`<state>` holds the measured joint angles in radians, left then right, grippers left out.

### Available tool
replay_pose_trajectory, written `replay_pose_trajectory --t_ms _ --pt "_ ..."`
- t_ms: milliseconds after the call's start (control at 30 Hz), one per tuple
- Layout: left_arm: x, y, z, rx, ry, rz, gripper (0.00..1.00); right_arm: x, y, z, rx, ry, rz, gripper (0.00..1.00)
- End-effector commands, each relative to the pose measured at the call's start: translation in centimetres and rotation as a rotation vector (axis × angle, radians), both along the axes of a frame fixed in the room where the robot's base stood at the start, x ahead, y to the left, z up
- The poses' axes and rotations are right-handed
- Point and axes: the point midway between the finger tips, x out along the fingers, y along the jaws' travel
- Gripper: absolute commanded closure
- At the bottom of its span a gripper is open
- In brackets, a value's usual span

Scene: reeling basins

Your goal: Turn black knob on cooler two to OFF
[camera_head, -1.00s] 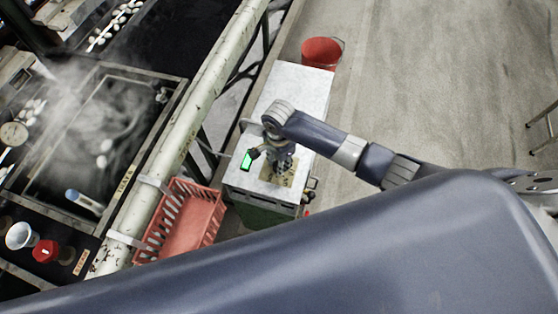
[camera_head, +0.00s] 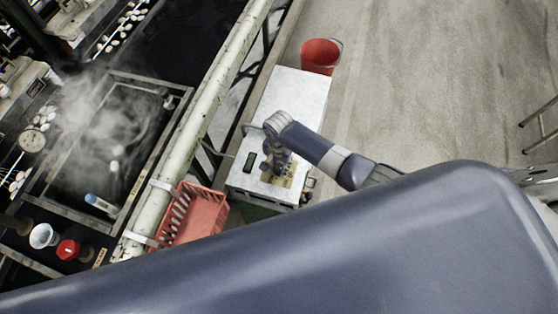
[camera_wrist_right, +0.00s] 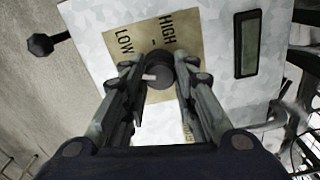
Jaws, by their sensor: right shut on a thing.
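The cooler (camera_head: 300,95) is a white-topped box in the head view, with a tan label plate near its front end. In the right wrist view the black knob (camera_wrist_right: 160,64) sits on the tan plate (camera_wrist_right: 142,34), beside the printed words LOW and HIGH. A pale mark on the knob faces left. Lower lettering is mostly hidden behind a finger. My right gripper (camera_wrist_right: 158,76) is shut on the knob from both sides; in the head view my gripper (camera_head: 276,160) hides the knob. A dark, unlit display (camera_wrist_right: 247,43) is beside the plate. My left gripper is not in view.
A red crate (camera_head: 196,214) stands left of the cooler, by a worn pale pipe (camera_head: 203,98). Steaming basins lie beyond the pipe. A red bucket (camera_head: 320,54) stands behind the cooler. Open floor (camera_head: 430,80) lies to the right.

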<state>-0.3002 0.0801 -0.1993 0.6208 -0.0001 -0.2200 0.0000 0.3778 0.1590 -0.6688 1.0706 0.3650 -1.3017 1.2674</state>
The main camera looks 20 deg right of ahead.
Motion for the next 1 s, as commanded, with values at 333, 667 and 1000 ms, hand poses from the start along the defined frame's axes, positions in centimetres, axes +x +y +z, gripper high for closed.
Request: replay_pose_trajectory --t_ms 333,667,1000 --pt "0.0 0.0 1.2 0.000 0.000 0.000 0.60 -0.2 0.1 0.0 0.002 0.003 0.239 0.97" --pt "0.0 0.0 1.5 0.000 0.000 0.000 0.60 -0.1 0.1 -0.1 0.002 0.002 0.338 0.97" --pt "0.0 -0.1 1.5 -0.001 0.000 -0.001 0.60 -0.1 0.1 -0.1 0.002 0.003 0.349 0.97"
